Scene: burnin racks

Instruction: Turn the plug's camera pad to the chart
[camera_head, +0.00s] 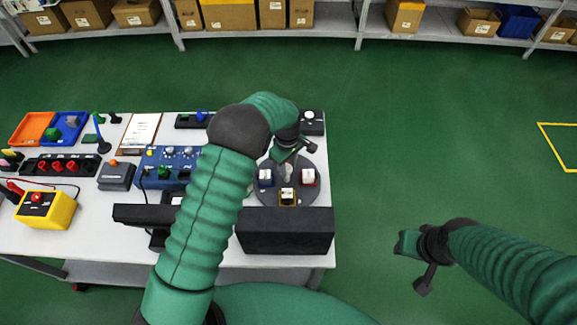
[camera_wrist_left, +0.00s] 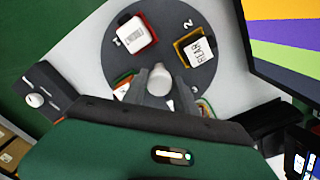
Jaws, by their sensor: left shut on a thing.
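A round dark grey turntable (camera_head: 262,196) lies at the table's right end; it fills the middle of the left wrist view (camera_wrist_left: 112,62). A pale central knob (camera_wrist_left: 160,82) stands on it, and my left gripper (camera_head: 288,168) is shut on this knob, fingers on either side (camera_wrist_left: 162,90). Around it sit a white-topped red block (camera_wrist_left: 137,34) by number 1 and a yellow block (camera_wrist_left: 197,50) marked REAR by number 2. Striped colours, perhaps the chart (camera_wrist_left: 290,35), fill a dark-framed panel. My right gripper (camera_head: 413,250) hangs over the floor.
A black box-like panel (camera_head: 285,232) stands at the table's front right. A blue control box (camera_head: 170,158), a yellow box (camera_head: 46,208) and an orange tray (camera_head: 33,129) lie further left. Shelves with cartons (camera_head: 228,15) line the back. The floor at right is clear.

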